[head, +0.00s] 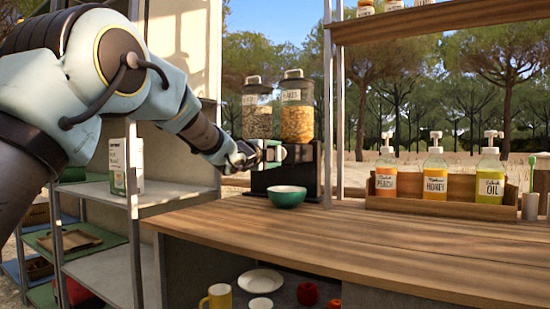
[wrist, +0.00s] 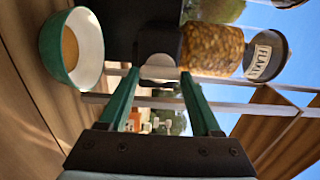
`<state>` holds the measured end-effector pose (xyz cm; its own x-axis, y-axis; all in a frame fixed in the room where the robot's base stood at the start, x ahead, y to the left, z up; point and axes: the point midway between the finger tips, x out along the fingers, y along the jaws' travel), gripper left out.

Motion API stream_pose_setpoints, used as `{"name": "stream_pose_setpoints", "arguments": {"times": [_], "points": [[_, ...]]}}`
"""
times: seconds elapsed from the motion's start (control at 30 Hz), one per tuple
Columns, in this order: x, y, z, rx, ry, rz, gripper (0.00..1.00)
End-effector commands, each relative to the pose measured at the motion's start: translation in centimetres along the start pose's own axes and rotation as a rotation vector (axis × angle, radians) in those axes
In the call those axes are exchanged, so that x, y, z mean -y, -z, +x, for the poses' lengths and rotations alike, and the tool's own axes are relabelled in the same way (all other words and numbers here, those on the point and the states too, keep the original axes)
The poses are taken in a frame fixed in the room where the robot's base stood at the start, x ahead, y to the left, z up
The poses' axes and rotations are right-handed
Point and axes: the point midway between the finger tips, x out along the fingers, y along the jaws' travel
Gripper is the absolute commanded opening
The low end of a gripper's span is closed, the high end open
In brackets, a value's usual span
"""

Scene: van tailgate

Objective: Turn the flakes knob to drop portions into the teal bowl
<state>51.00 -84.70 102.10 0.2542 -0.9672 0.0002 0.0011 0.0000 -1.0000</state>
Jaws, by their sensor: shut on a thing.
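The flakes dispenser (head: 297,122) is a clear canister of golden flakes on a black stand at the back of the wooden counter. It also shows in the wrist view (wrist: 212,50), with its "FLAKES" label. My gripper (head: 273,153) reaches it from the left at knob height. In the wrist view, my gripper's green fingers (wrist: 160,73) are shut on the pale flakes knob (wrist: 158,67); the fingertips partly hide it. The teal bowl (head: 287,197) stands upright on the counter below the dispenser. In the wrist view, the bowl (wrist: 97,50) has a pale inside with a tan-brown patch at its bottom.
A second dispenser (head: 257,117) with darker contents stands to the left. A wooden rack (head: 440,197) with peach, honey and oil pump bottles stands at the right. A metal post (head: 327,100) rises close to the dispenser. The front counter is clear.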

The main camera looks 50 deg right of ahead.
Motion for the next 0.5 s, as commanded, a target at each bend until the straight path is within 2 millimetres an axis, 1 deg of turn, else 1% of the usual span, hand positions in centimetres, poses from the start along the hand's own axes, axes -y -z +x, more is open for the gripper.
{"name": "stream_pose_setpoints", "arguments": {"times": [0.27, 0.3, 0.5], "points": [[-0.03, 0.08, 0.02, -0.001, -0.001, 0.000, 0.09], [-0.03, 0.08, 0.02, -0.001, -0.001, 0.000, 0.68], [-0.03, 0.05, 0.02, -0.001, 0.000, -0.001, 0.91]]}}
